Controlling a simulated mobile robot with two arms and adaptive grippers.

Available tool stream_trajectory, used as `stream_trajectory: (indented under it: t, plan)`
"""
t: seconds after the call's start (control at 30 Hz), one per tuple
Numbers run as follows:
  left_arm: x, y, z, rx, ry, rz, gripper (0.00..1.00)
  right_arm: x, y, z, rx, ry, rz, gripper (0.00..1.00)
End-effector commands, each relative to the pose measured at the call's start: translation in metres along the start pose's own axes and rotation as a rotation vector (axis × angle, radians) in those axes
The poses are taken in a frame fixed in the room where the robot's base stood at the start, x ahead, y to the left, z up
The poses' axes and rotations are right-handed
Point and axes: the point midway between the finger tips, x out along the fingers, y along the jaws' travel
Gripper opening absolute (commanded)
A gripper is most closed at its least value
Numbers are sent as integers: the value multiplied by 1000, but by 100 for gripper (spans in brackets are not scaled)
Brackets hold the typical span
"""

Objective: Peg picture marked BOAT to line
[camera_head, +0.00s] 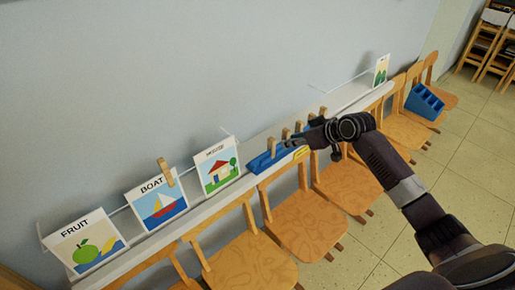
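My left gripper is out of view.
The narrow white ledge (207,208) runs along the grey wall. A small green-pictured card (381,70) is at its far end. Wooden chairs (305,225) line its front, and a blue crate (425,102) rests on one. Tiled floor is open at right.

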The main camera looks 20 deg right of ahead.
Motion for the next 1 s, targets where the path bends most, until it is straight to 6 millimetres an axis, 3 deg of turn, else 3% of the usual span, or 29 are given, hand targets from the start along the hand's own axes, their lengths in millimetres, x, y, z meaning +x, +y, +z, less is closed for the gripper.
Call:
stream_trajectory:
  t: [0.17,0.6,0.8,1.0]
  plan:
    - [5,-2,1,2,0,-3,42,-5,-3,-12,-18,12,-12,28]
    - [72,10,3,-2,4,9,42,66,-4,-9,-18,15,-12,28]
    - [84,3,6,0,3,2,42,98,-4,-12,-16,13,-12,28]
    - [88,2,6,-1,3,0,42,110,-4,-14,-17,12,-12,28]
